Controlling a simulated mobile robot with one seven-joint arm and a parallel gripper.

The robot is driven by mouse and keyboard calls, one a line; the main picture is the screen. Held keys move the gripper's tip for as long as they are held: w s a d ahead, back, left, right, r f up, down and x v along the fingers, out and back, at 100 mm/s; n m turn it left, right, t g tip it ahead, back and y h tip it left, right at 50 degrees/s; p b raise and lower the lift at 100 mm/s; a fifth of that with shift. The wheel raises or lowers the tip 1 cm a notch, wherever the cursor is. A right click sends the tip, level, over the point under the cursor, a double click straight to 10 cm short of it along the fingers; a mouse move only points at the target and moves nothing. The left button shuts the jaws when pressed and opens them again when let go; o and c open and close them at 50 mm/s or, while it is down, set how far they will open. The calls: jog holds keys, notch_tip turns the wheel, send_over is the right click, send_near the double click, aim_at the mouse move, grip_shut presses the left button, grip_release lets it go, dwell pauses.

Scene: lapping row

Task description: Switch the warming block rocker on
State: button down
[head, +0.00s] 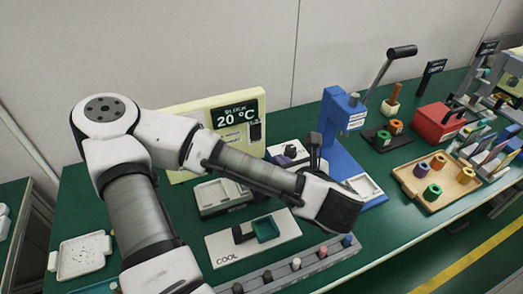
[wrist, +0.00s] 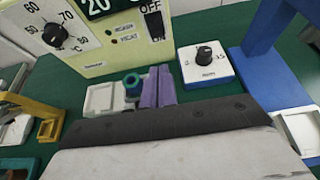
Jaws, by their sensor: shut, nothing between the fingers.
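The warming block is a cream panel (head: 190,112) at the back of the green bench, and its display reads 20 °C. Its black rocker (head: 256,131) is at the panel's right side, below the display. In the wrist view the rocker (wrist: 156,26) shows close up, with OFF printed above it. My gripper (head: 315,150) is shut and empty, to the right of and in front of the panel, apart from the rocker. In the wrist view its fingertips (wrist: 158,76) lie below the rocker in the picture. Nothing covers the rocker in either view.
A white dial box (wrist: 205,67) stands right of the rocker. A blue press (head: 338,140) rises right of my gripper. A grey scale-like tray (head: 220,196) and a COOL plate (head: 225,248) lie in front of the panel. A red box (head: 437,122) and a wooden tray (head: 455,190) are further right.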

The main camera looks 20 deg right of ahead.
aim_at(257, 139)
jog(key=x, duration=0.8)
jog(key=r+p+x, duration=0.1)
jog(key=x, duration=0.3)
jog(key=shift+w+a+r, duration=0.15)
jog(key=shift+w, duration=0.1)
jog(key=shift+w+f+b, duration=0.25)
jog(key=shift+f+b, duration=0.05)
jog(key=shift+b, duration=0.15)
jog(key=shift+s+r, duration=0.3)
jog(key=shift+r, duration=0.05)
jog(key=shift+w+f, duration=0.1)
jog(key=shift+w, duration=0.1)
jog(key=shift+r+p, duration=0.75)
jog(key=shift+r, duration=0.05)
jog(key=shift+s+f, duration=0.15)
